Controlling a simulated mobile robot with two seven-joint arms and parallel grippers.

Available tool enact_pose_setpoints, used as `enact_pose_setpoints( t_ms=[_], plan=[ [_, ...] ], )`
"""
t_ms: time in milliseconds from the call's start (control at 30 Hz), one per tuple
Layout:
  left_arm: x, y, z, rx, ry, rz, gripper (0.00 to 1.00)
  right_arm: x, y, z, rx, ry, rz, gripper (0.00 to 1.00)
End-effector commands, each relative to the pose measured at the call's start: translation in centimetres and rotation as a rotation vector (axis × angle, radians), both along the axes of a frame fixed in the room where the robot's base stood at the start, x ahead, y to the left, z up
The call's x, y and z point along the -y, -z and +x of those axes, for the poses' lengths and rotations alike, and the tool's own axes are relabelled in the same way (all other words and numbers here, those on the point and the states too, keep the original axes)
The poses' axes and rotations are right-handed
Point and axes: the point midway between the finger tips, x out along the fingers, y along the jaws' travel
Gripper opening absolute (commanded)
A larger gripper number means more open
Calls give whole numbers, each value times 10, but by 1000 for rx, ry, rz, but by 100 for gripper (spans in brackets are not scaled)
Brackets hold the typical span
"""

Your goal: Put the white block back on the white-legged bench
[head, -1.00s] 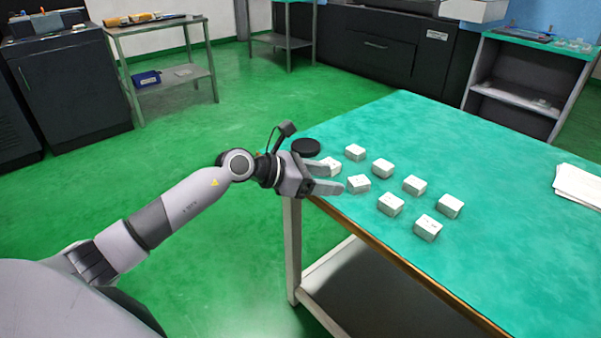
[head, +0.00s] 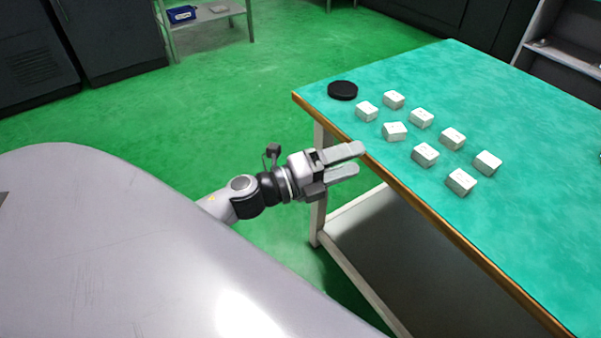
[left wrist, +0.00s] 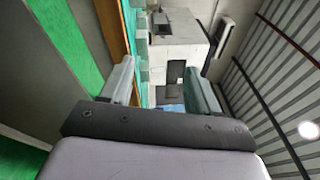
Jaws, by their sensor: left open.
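Several white blocks stand in two rows on the green top of the white-legged bench (head: 540,215). One white block (head: 395,131) in the near row is turned slightly against its neighbours; which block the task means I cannot tell. My left gripper (head: 357,159) is open and empty, at the bench's near left edge and apart from the blocks. In the left wrist view its two fingers (left wrist: 158,75) are spread with nothing between them. My right gripper is not in view.
A black round disc (head: 342,90) lies at the bench's far left corner. A metal shelf with a blue bin (head: 182,14) stands at the back left. Green floor lies open between.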

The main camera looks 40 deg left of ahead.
Motion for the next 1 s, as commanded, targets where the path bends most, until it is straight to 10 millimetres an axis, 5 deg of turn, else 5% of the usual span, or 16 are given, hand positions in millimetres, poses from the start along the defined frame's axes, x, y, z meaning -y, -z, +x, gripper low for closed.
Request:
enact_pose_setpoints(
  t_ms=[200, 433, 633, 1000],
  plan=[
    [-10, 85, -51, -533, -309, -720, 61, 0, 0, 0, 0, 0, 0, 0],
    [3, 170, -130, -1020, -612, -1262, 61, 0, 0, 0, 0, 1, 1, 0],
    [17, 193, -166, -1197, -722, -1444, 61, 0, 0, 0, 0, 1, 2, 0],
    [17, 190, -168, -1209, -729, -1453, 61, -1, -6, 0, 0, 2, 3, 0]
  ],
)
